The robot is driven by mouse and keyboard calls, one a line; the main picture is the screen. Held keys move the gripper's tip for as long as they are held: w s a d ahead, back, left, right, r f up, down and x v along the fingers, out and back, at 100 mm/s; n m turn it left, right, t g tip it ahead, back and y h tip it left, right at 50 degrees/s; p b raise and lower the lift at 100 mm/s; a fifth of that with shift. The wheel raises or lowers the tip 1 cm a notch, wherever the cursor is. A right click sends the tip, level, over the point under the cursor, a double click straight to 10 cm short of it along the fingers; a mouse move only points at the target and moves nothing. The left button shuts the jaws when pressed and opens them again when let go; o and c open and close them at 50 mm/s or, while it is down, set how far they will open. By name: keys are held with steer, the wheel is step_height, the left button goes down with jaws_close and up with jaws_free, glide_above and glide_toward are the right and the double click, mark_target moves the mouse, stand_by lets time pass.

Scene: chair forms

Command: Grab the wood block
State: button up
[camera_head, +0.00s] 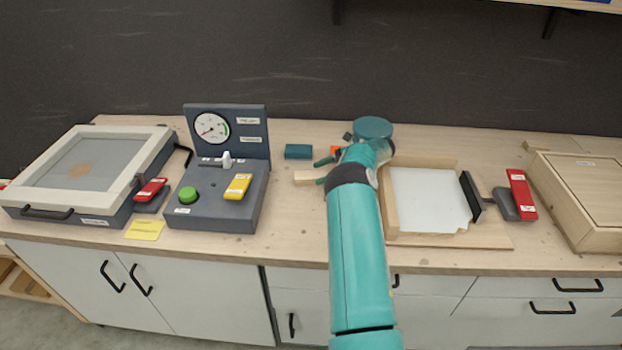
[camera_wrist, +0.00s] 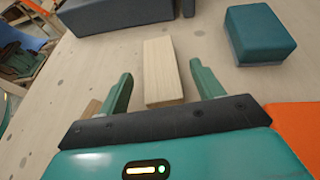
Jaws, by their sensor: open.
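The wood block (camera_head: 305,178) is a pale, flat rectangular piece lying on the bench between the gauge panel and my arm. In the wrist view the wood block (camera_wrist: 162,62) lies lengthwise ahead of my gripper (camera_wrist: 160,72). My gripper is open, with one green finger to each side of the block's near part and a visible gap on both sides. I cannot tell how high the fingers are above the bench. In the head view my gripper (camera_head: 321,171) is at the block's right end, partly hidden by my arm.
A dark teal block (camera_head: 298,151) lies behind the wood block; it also shows in the wrist view (camera_wrist: 258,36). The grey gauge panel (camera_head: 215,212) stands to the left. A wooden-framed tray (camera_head: 391,215) is to the right. An orange item (camera_wrist: 297,125) is close beside my gripper.

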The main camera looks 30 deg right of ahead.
mark_target(311, 178)
steer(key=x, duration=0.2)
steer(key=shift+w+a+f, duration=0.1)
steer(key=shift+w+a, duration=0.05)
steer(key=shift+a, duration=0.15)
steer(key=shift+c, duration=0.3)
steer(key=c, duration=1)
